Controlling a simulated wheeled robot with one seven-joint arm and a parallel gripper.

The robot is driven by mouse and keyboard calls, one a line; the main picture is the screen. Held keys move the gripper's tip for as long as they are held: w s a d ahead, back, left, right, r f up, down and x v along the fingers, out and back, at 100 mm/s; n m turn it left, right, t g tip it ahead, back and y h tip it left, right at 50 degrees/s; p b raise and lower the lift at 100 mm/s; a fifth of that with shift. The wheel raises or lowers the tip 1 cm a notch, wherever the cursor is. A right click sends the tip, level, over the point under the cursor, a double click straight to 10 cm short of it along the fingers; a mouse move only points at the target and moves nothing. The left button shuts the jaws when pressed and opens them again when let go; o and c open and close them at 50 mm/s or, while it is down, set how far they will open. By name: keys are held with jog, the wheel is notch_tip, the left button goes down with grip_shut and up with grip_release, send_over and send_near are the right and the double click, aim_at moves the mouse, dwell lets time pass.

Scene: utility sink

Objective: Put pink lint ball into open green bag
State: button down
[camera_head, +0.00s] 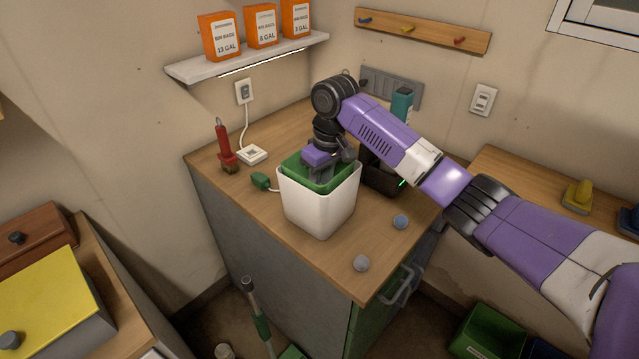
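The open green bag (296,162) lines a white bin (318,205) on the wooden counter. My gripper (317,170) points down into the mouth of the bag, inside the rim. Its fingertips are small and partly hidden, so I cannot tell whether they are open or shut, or hold anything. No pink lint ball shows clearly. A greyish lint ball (361,263) lies near the counter's front corner, and a blue-grey lint ball (400,222) lies to the right of the bin.
The counter's front is mostly clear.

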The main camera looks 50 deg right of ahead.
jog(key=shift+f, duration=0.65)
jog(key=c, duration=1.1)
grip_release()
jog(key=shift+r, duration=0.1)
notch_tip(320, 180, up, 13)
jog(key=s, duration=0.1)
jog(key=shift+s+d+b, duration=0.15)
jog(key=shift+d+b, duration=0.15)
jog(key=shift+d, duration=0.05)
